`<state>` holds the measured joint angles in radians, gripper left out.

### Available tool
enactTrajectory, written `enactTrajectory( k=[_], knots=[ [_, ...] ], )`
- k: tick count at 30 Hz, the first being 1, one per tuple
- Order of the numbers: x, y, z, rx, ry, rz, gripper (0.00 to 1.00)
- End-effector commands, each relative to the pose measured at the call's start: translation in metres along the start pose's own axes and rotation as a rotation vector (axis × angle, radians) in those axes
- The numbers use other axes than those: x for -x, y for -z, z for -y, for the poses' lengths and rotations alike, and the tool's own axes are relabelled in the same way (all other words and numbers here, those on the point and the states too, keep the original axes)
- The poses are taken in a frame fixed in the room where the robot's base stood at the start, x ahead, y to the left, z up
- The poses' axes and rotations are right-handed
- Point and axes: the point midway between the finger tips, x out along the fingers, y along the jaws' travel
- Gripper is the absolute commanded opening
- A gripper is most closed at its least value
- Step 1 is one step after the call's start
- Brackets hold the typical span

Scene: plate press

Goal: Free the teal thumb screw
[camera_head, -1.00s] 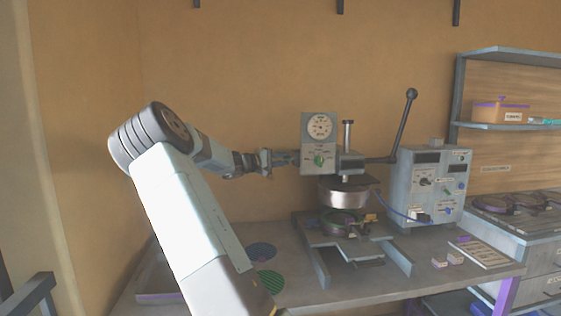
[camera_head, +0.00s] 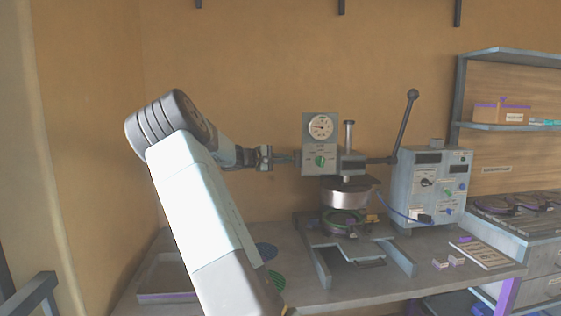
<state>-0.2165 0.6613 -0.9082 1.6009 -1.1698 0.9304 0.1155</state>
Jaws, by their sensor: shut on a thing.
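The press (camera_head: 348,191) stands on the bench with a silver round head above a green-rimmed round plate (camera_head: 345,222). Its grey gauge box (camera_head: 318,138) carries a white dial and a green knob (camera_head: 320,161). My gripper (camera_head: 292,160) comes in level from the left and is shut at the left side of this box, at about the height of the green knob. The teal thumb screw is not clearly visible; what the jaws hold there, apparently the screw, is hidden by the fingers and too small to make out.
A long lever (camera_head: 404,125) rises at the press's right, beside a grey control box (camera_head: 432,187) joined by a blue cable. A tray (camera_head: 165,294) and green and blue discs lie left on the bench (camera_head: 300,288). Shelves stand at the right.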

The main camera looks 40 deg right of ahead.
Motion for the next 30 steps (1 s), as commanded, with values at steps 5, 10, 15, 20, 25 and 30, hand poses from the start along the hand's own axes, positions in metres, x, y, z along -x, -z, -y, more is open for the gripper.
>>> enactTrajectory(
  k=[5, 10, 15, 20, 25, 30],
  knots=[
    [-0.0057, -0.0028, -0.0011, 0.150, 0.068, 0.005, 0.00],
    [-0.0065, -0.0029, -0.0022, 0.300, 0.129, 0.007, 0.00],
    [-0.0078, -0.0032, -0.0032, 0.447, 0.192, 0.008, 0.00],
    [-0.0081, -0.0025, -0.0043, 0.588, 0.249, 0.009, 0.00],
    [-0.0088, -0.0019, -0.0050, 0.738, 0.312, 0.009, 0.00],
    [-0.0094, -0.0011, -0.0059, 0.887, 0.373, 0.010, 0.00]
  ],
)
